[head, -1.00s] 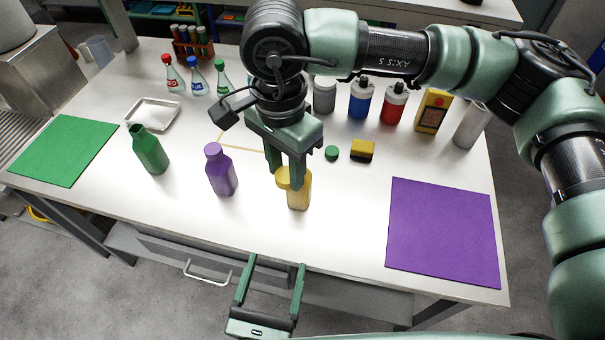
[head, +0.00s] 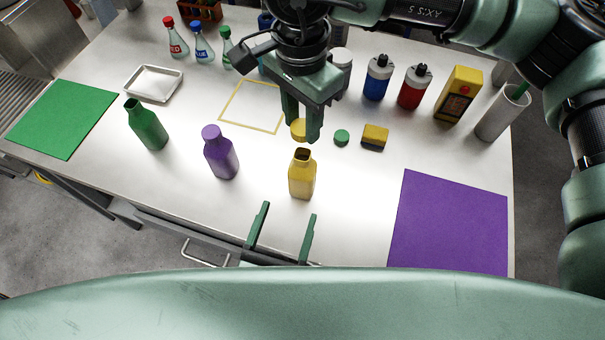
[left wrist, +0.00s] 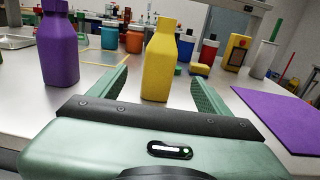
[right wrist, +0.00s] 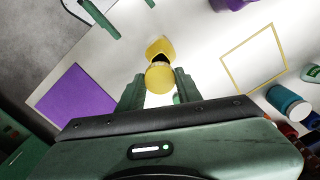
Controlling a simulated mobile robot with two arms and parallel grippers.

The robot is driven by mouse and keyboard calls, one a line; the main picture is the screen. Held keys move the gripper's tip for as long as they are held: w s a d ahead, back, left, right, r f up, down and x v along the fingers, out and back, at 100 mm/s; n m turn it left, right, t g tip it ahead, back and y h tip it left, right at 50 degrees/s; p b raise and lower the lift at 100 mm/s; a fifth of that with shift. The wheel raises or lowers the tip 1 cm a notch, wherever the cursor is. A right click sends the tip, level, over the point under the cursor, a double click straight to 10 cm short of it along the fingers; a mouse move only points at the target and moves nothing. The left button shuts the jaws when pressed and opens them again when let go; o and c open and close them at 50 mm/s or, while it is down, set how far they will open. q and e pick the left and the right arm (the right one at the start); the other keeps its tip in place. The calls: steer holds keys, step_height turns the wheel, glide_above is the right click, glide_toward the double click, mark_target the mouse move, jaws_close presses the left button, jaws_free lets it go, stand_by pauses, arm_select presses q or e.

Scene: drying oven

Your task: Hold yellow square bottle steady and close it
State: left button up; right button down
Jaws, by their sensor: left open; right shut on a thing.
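The yellow square bottle (head: 302,178) stands upright on the table with its dark mouth uncovered. My right gripper (head: 301,132) is shut on the yellow cap (head: 297,127), apart from the bottle and behind its mouth in the head view. The right wrist view shows the cap (right wrist: 160,78) between the fingers, with the bottle (right wrist: 158,46) just beyond. My left gripper (head: 285,228) is open and empty in front of the bottle. In the left wrist view the bottle (left wrist: 158,62) appears centred between the open fingers, ahead of them.
A purple bottle (head: 220,155) and an open green bottle (head: 147,127) stand to the left. A green cap (head: 341,138) and a yellow-black sponge (head: 375,137) lie behind right. A purple mat (head: 450,225) lies right, and a yellow square outline (head: 236,94) is behind left.

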arm_select(q)
steer(key=x, duration=1.1)
steer(key=shift+w, duration=0.2)
jaws_close()
arm_select(e)
glide_above(303, 154)
steer(key=shift+f, duration=2.55)
